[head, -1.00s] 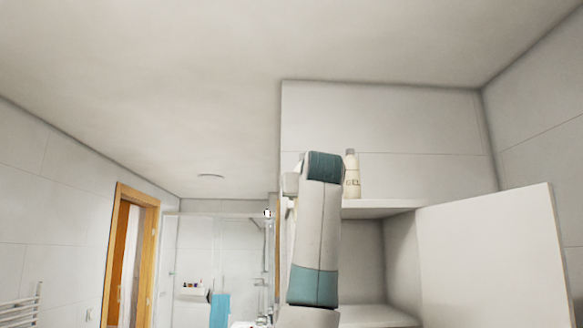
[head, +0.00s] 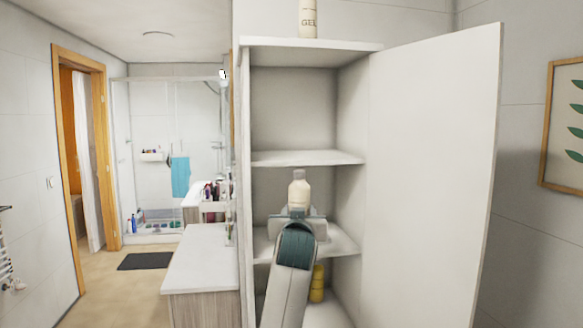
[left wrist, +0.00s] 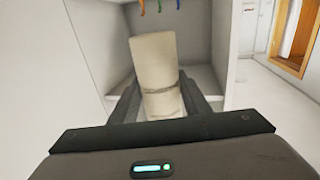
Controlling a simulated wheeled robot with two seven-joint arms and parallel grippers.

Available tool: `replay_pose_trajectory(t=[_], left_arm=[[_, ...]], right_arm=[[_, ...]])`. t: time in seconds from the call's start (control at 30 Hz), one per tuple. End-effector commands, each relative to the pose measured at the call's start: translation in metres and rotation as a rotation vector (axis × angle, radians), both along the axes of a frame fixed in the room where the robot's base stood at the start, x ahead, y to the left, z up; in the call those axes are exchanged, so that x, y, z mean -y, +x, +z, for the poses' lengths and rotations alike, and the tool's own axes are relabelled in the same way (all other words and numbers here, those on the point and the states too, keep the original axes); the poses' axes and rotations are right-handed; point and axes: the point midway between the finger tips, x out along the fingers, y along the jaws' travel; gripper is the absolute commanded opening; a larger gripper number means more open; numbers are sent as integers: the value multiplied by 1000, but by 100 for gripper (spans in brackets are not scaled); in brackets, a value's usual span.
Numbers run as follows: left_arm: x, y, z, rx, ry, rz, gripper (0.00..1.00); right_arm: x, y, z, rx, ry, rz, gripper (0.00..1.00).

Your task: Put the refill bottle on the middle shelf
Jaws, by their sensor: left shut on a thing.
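The refill bottle is most likely the cream bottle (head: 298,190) with a pale cap, upright in front of the open cabinet. My left gripper (head: 298,214) is shut on it; in the left wrist view the bottle (left wrist: 158,72) sits between the two dark fingers, tilted in the picture. In the head view it appears between the upper inner shelf (head: 305,158) and the lower inner shelf (head: 345,245). I cannot tell whether it touches the lower shelf, since my gripper hides its base. My right gripper is not in view.
A bottle marked GEL (head: 308,20) stands on the cabinet top (head: 310,44). The cabinet door (head: 430,170) is open to the right. A yellow container (head: 317,283) stands in the lowest compartment. A white counter (head: 205,262) is at the left. The compartment above the upper shelf is empty.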

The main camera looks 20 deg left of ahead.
Motion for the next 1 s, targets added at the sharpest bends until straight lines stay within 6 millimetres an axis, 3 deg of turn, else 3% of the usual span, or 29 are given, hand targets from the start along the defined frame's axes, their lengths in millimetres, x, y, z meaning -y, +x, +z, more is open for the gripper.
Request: replay_pose_trajectory(t=[0.03, 0.1, 0.27, 0.5, 0.8, 1.0], left_arm=[[5, -8, -27, -3, 1, -16, 11], [12, -18, -56, -3, 0, -39, 11], [27, -47, -119, -3, 1, -89, 11], [48, -104, -201, -3, 1, -163, 11], [72, -190, -280, -3, 1, -250, 11], [85, -247, -313, -2, 0, -295, 11]], right_arm=[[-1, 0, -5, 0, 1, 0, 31], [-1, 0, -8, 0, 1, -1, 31], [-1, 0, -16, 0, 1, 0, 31], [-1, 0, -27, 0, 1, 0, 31], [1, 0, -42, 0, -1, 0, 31], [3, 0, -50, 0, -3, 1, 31]])
